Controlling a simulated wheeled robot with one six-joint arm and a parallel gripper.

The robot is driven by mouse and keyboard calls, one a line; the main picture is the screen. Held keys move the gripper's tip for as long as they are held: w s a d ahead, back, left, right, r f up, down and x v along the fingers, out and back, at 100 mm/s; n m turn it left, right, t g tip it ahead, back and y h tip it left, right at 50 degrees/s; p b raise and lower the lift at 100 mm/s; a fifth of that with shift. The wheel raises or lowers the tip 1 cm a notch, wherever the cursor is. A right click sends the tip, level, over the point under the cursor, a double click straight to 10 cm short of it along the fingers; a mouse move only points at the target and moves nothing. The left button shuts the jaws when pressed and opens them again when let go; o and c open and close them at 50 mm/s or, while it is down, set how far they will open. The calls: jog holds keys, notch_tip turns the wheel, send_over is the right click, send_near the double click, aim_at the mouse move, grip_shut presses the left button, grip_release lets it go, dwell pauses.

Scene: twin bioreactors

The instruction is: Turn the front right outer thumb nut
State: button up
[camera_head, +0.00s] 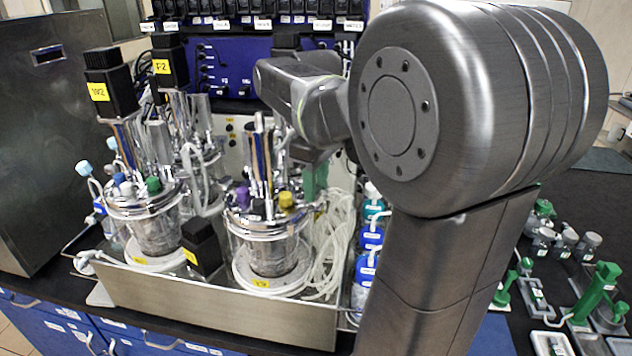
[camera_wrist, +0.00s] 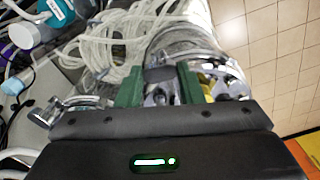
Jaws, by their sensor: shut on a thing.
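The front right bioreactor (camera_head: 268,240) stands in the metal tray, with a purple and a yellow cap on its steel lid. My gripper (camera_head: 315,180) is at the right side of this lid, its green fingers pointing down. In the wrist view my gripper (camera_wrist: 160,84) has its two green fingers on either side of a small metal part at the lid's edge. This part looks like the outer thumb nut (camera_wrist: 159,97), and the fingers are shut on it. It is mostly hidden by the fingers, and the head view does not show it. The vessel (camera_wrist: 183,25) lies just beyond the fingers.
White coiled tubing (camera_head: 335,240) hangs right of the vessel, close to my gripper. Blue-labelled bottles (camera_head: 368,240) stand farther right. The other bioreactor (camera_head: 155,225) is at the left, with a black block (camera_head: 202,245) between them. Tall probes rise from both lids.

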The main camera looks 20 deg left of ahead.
jog(key=shift+n, duration=1.6)
jog(key=o, duration=1)
notch_tip(320, 180, up, 14)
jog(key=shift+b, duration=0.4)
jog(key=shift+f, duration=0.1)
notch_tip(320, 180, down, 14)
jog(key=shift+r+p, duration=0.1)
jog(key=shift+p, duration=0.3)
